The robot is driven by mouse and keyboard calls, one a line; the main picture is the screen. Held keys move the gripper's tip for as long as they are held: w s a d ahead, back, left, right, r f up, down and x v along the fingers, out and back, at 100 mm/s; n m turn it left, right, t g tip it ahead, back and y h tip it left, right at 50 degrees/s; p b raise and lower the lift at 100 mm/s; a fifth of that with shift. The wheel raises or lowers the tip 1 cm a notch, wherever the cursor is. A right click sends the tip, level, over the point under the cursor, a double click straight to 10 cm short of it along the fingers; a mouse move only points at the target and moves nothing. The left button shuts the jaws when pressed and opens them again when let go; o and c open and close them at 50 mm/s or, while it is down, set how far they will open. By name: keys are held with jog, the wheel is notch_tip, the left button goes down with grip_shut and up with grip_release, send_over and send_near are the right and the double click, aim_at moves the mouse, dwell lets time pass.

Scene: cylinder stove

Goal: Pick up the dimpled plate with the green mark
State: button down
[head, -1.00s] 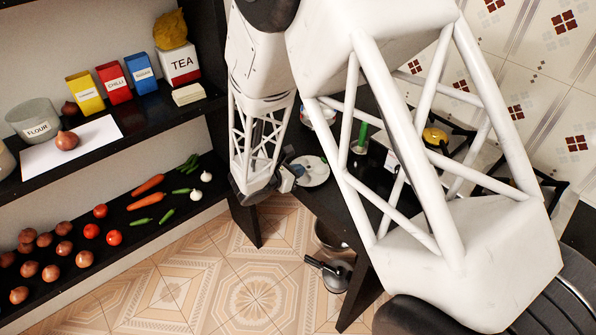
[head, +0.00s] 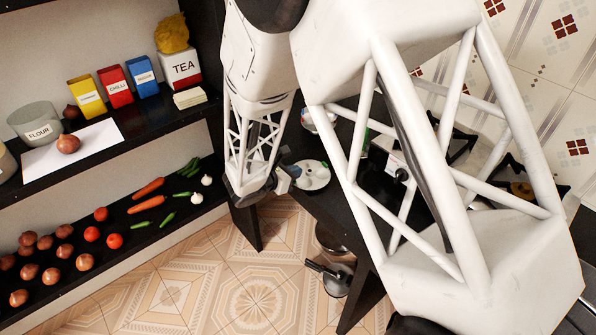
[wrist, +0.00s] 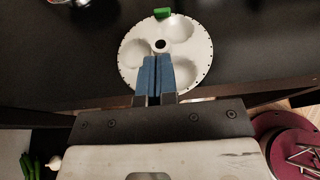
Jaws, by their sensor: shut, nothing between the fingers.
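The dimpled plate (wrist: 190,48) is white and round, with several shallow hollows, dark dots along its rim and a dark spot near its middle. The green mark (wrist: 162,13) is at its far edge in the wrist view. The plate lies on the dark tabletop, and it also shows in the head view (head: 316,180). My gripper (wrist: 155,62) has blue fingers that are shut together with nothing between them. The fingertips overlap the near part of the plate in the wrist view. I cannot tell whether they touch it. In the head view my gripper (head: 290,174) is at the plate's left edge.
The dark table (head: 318,208) has its edge close to the plate. Shelves at left hold vegetables, a flour jar (head: 36,122) and a tea box (head: 181,68). A pan (head: 338,278) is below the table. A dark red round thing (wrist: 268,122) shows at lower right in the wrist view.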

jog(key=s+a, duration=0.7)
jog(key=shift+s+a, duration=0.2)
jog(key=shift+s, duration=0.05)
dwell(0.5)
jog(key=d+m+g+y, duration=0.2)
jog(key=d+m+y, duration=0.1)
jog(key=m, duration=0.6)
jog(key=d+m+g+y, duration=0.3)
jog(key=d+m, duration=0.1)
jog(key=m, duration=0.5)
jog(key=d+m+g+y, duration=0.2)
jog(key=d+m+y, duration=0.1)
jog(key=m, duration=0.6)
jog(key=shift+w+d+r+g+y, duration=0.1)
jog(key=shift+w+d+g+y, duration=0.3)
jog(key=shift+d, duration=0.2)
jog(key=shift+w, duration=0.1)
